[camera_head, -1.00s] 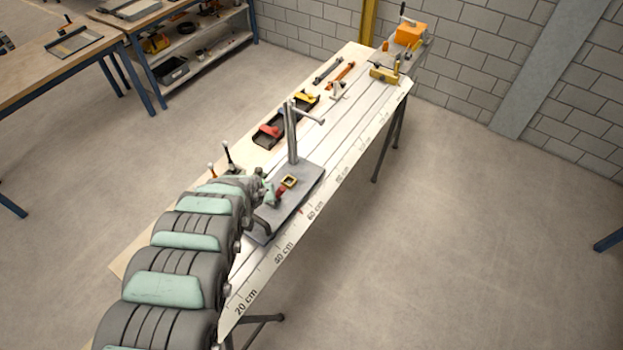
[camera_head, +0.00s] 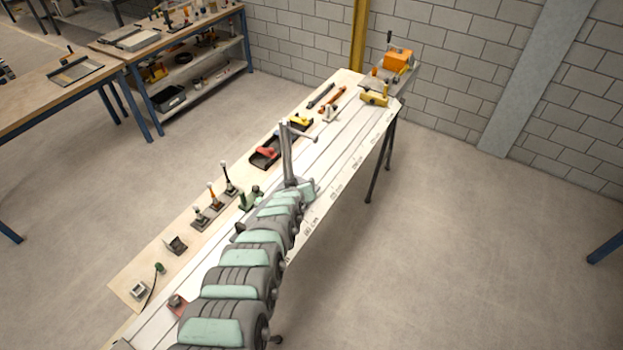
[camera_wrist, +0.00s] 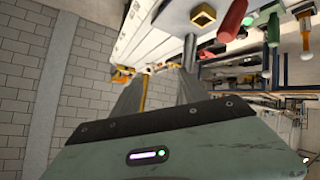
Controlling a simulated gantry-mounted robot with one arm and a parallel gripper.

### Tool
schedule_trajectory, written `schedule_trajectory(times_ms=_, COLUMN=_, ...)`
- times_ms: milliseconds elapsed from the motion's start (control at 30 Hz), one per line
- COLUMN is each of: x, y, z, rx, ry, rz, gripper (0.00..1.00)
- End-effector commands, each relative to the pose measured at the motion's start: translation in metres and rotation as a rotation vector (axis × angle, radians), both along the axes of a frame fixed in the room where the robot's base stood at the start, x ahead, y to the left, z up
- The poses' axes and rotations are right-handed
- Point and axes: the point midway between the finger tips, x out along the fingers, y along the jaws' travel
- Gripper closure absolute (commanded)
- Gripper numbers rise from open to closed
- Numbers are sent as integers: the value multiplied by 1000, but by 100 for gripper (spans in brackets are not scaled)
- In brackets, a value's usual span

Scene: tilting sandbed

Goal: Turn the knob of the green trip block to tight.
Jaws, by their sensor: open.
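A small green block (camera_head: 249,198) stands on the bench just left of my arm in the head view; I take it for the trip block. A green part (camera_wrist: 272,24) shows at the upper right of the wrist view, but I cannot tell whether it is the same thing or how any knob is set. My gripper (camera_wrist: 158,82) is open, with nothing seen between its grey fingers. Its fingers are apart from the green part. My arm hides the gripper's tips in the head view.
A grey metal post (camera_head: 288,155) with a side arm stands close to my arm's end. A red handle (camera_wrist: 233,18) and a yellow square piece (camera_wrist: 203,16) show in the wrist view. Several upright levers (camera_head: 213,198) stand left. The bench's far half has clear strips.

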Motion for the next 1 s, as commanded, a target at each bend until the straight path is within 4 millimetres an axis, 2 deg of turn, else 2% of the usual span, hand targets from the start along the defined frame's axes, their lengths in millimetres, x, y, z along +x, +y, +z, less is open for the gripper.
schedule_trajectory(times_ms=200, x=14, y=-8, z=11, rx=-23, ry=-76, rz=21, gripper=48)
schedule_trajectory(times_ms=733, x=20, y=-15, z=16, rx=-39, ry=-119, rz=32, gripper=48)
schedule_trajectory(times_ms=900, x=36, y=-24, z=33, rx=-82, ry=-285, rz=97, gripper=48)
schedule_trajectory(times_ms=1000, x=37, y=-20, z=46, rx=-95, ry=-427, rz=169, gripper=48)
